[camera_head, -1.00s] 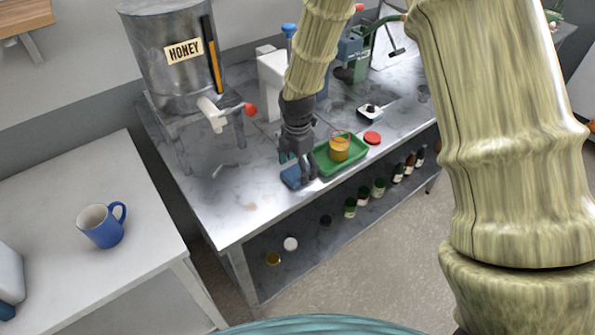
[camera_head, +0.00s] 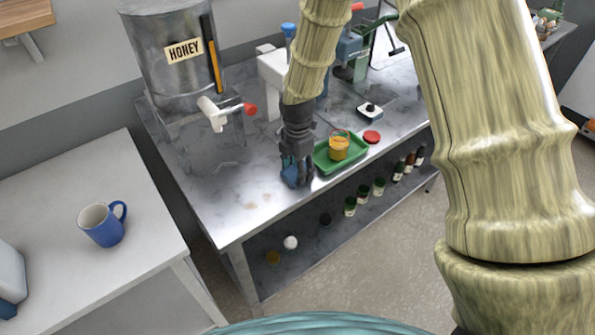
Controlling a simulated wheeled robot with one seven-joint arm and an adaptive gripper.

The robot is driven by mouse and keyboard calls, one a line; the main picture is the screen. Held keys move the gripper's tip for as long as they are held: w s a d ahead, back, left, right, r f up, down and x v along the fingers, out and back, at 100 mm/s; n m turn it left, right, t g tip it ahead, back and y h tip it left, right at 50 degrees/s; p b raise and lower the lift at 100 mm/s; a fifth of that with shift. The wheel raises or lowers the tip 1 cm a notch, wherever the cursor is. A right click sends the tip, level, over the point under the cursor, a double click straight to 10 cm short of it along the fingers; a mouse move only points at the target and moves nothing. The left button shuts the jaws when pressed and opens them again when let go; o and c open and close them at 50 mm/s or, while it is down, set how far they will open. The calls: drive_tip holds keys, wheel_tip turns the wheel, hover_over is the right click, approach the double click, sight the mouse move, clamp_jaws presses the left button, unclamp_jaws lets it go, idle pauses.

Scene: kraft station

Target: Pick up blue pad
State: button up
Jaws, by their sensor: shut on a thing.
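The blue pad (camera_head: 289,173) is at my gripper (camera_head: 296,180), near the front edge of the metal table, left of the green tray. Only a small part of the pad shows; the dark fingers cover the rest. My gripper points down and is shut on the pad. I cannot tell whether the pad is clear of the tabletop.
A green tray (camera_head: 322,167) holding a jar of honey (camera_head: 338,148) stands just right of my gripper, with a red lid (camera_head: 371,137) beside it. A honey tank (camera_head: 170,60) with a tap stands back left. A blue mug (camera_head: 103,225) sits on the white table. The table's front left is clear.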

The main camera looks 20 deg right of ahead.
drive_tip(key=shift+r+b, duration=0.5)
drive_tip(key=shift+r, duration=0.3)
drive_tip(key=shift+r+b, duration=0.4)
drive_tip(key=shift+r, duration=0.5)
drive_tip(key=s+a+b, duration=0.2)
drive_tip(key=s, duration=0.5)
drive_tip(key=s+a+r+b, duration=0.1)
drive_tip(key=s+b, duration=0.1)
drive_tip(key=s, duration=0.6)
drive_tip(key=shift+s+a+r, duration=0.3)
drive_tip(key=shift+a, duration=0.05)
drive_tip(key=o, duration=0.4)
drive_tip(key=shift+c, duration=1.5)
drive_tip(key=shift+w, duration=0.15)
